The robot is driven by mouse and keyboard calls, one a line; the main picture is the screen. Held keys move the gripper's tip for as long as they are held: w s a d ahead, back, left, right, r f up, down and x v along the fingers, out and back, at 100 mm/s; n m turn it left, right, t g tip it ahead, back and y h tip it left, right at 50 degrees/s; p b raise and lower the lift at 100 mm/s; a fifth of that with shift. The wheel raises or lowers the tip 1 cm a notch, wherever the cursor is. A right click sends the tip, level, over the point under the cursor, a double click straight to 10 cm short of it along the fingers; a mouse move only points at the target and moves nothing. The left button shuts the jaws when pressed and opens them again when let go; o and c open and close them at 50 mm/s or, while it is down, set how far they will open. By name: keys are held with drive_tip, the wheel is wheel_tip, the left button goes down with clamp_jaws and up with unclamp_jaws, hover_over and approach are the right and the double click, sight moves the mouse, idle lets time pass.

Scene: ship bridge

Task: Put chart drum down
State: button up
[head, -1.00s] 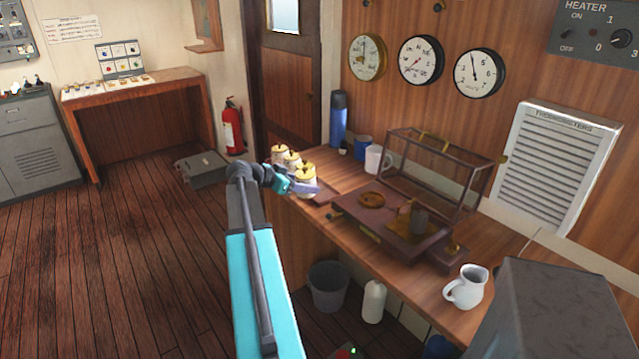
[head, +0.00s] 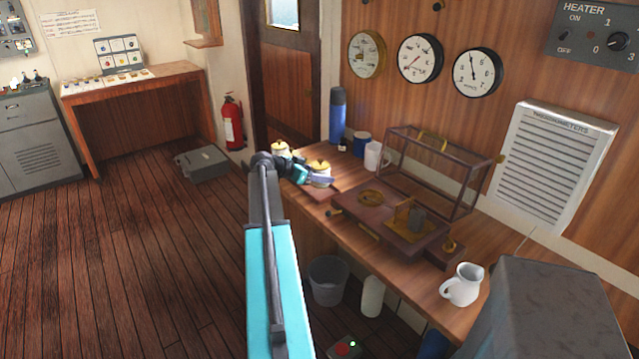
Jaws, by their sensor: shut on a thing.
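A chart drum (head: 318,167), cream with a brass-coloured top, is at the far end of the wooden bench, upright. My gripper (head: 318,179) is shut on it, its fingers across the drum's near side. The fingers hide the drum's lower part, so I cannot tell if it touches the surface below. Another brass-topped drum (head: 280,148) stands to the left, partly behind my arm.
The open barograph (head: 385,220) stands right of the drum, with its glazed case (head: 475,185) behind. Mugs (head: 373,155) and a blue flask (head: 338,116) stand at the back. A grey case (head: 203,163) lies on the floor.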

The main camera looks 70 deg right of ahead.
drive_tip(key=shift+f+p, duration=0.65)
drive_tip(key=shift+f, duration=0.95)
drive_tip(key=shift+f, duration=0.15)
drive_tip(key=o, duration=0.9)
drive_tip(key=b+v, duration=0.3)
drive_tip(key=v, duration=0.9)
drive_tip(key=shift+a, duration=0.1)
